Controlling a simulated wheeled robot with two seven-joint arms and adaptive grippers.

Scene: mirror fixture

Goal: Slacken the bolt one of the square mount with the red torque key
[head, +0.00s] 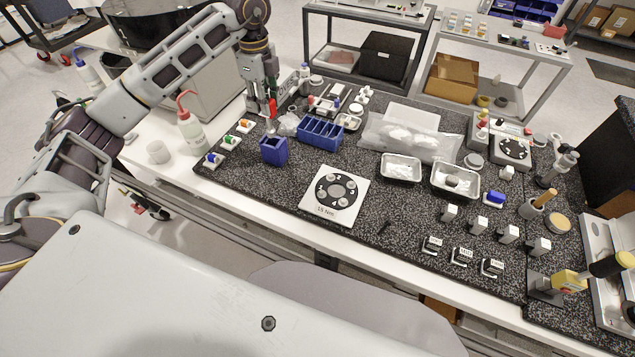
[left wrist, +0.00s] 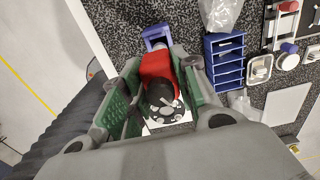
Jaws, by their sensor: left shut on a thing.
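The square mount (head: 311,205) is a white plate with a dark ring and numbered bolts, lying flat on the speckled bench top. In the left wrist view, a white plate with a dark disc (left wrist: 185,126) shows partly behind the gripper. My left gripper (head: 264,106) is shut on the red torque key (head: 271,107). The key's red handle with its black end (left wrist: 156,66) sits between the fingers. The gripper is above the blue cup (head: 274,153), up and left of the mount. Whether the key's lower end is inside the cup is unclear. My right gripper is not in view.
A blue divided tray (head: 320,137) stands right of the cup. Small white holders (head: 229,142) and a wash bottle (head: 191,130) are to the left. Metal trays (head: 401,169) and small labelled blocks (head: 462,257) are right of the mount. The surface between cup and mount is clear.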

